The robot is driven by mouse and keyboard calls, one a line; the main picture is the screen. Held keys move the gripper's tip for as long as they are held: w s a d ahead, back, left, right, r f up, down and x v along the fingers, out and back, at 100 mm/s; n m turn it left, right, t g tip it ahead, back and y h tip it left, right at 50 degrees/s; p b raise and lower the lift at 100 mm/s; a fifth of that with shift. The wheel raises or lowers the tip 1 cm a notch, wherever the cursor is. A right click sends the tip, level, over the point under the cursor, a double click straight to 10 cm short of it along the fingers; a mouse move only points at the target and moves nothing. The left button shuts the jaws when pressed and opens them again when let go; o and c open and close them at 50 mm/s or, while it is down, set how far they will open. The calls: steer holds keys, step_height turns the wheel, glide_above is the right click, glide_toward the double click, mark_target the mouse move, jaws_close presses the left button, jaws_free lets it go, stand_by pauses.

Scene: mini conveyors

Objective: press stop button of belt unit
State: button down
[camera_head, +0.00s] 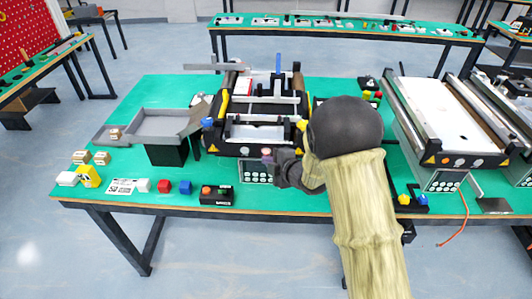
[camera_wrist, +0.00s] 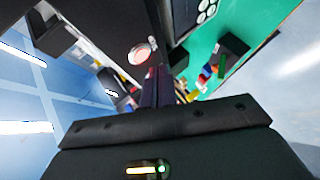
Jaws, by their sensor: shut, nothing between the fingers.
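The belt unit (camera_head: 260,133) stands in the middle of the green table, with a dark front face and yellow corner pieces. A round, reddish-pink button shows on its front face (camera_head: 266,153); in the wrist view, a pale round button with a reddish rim (camera_wrist: 139,54) sits on a dark face. I cannot read a label on it. My gripper (camera_head: 271,167) is shut and empty, close in front of the unit's front face. In the wrist view my fingers (camera_wrist: 156,75) point toward that face, just below and right of the button. I cannot tell whether they touch anything. My arm hides the unit's front right part.
A keypad panel (camera_head: 254,172) with white round keys sits below the unit's face. A black button box (camera_head: 217,195) and small blocks lie to the left. A grey tray (camera_head: 160,122) stands further left. Another conveyor (camera_head: 450,120) stands right.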

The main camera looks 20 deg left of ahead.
steer(key=s+b, duration=0.1)
steer(key=s, duration=0.1)
steer(key=s+d, duration=0.1)
steer(key=s, duration=0.1)
steer(key=shift+b, duration=0.4)
stand_by(0.4)
steer(key=s+d+r+m+h, duration=0.15)
steer(key=d+m+h, duration=0.25)
steer(key=d+m, duration=0.5)
steer(key=s+d+r+m+h, duration=0.15)
steer(key=d+m+h, duration=0.3)
steer(key=d, duration=0.85)
steer(key=s+d+m+g+h, duration=0.1)
steer(key=s+d+m+g, duration=0.1)
steer(key=s+d+m, duration=0.3)
steer(key=s+d+r+m+g+h, duration=0.1)
steer(key=s+d+m+g, duration=0.2)
steer(key=s, duration=0.7)
steer(key=d+m+p, duration=0.1)
steer(key=d+m, duration=0.1)
steer(key=m, duration=0.1)
steer(key=shift+s, duration=0.3)
steer(key=shift+m, duration=0.25)
